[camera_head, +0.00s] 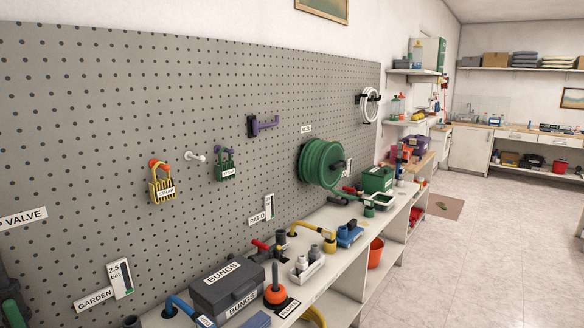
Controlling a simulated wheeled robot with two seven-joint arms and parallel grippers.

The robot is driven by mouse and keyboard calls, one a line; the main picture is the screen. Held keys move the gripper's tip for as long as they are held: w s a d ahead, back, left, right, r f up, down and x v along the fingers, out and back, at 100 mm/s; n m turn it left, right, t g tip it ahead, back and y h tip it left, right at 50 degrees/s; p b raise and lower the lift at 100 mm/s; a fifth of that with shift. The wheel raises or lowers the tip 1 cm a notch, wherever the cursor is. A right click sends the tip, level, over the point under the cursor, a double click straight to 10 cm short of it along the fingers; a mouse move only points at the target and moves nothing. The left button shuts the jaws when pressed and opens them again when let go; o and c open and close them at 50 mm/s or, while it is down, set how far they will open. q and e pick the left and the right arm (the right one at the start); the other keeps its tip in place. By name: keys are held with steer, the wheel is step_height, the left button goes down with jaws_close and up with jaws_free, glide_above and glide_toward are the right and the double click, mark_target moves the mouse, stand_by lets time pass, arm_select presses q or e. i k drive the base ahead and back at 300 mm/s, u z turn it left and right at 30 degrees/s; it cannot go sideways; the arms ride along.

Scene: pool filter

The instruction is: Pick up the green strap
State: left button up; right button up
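A small green looped item (225,168) with a white tag hangs on the grey pegboard, left of centre in the head view. It looks like the green strap, but its tag is too small to read. A similar yellow looped strap (161,187) with a white tag hangs on an orange hook to its left. A bare white peg (195,157) sticks out between the two. Neither of my grippers shows in the view.
The shelf below holds a dark BUNGS box (228,287), a yellow pipe (318,237) and other parts. Open tiled floor (460,260) lies at right.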

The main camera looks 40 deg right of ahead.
mark_target(224, 170)
steer(key=z, duration=0.9)
steer(key=k, duration=0.45)
steer(key=z, duration=0.75)
steer(key=i, duration=1.7)
steer(key=u, duration=0.65)
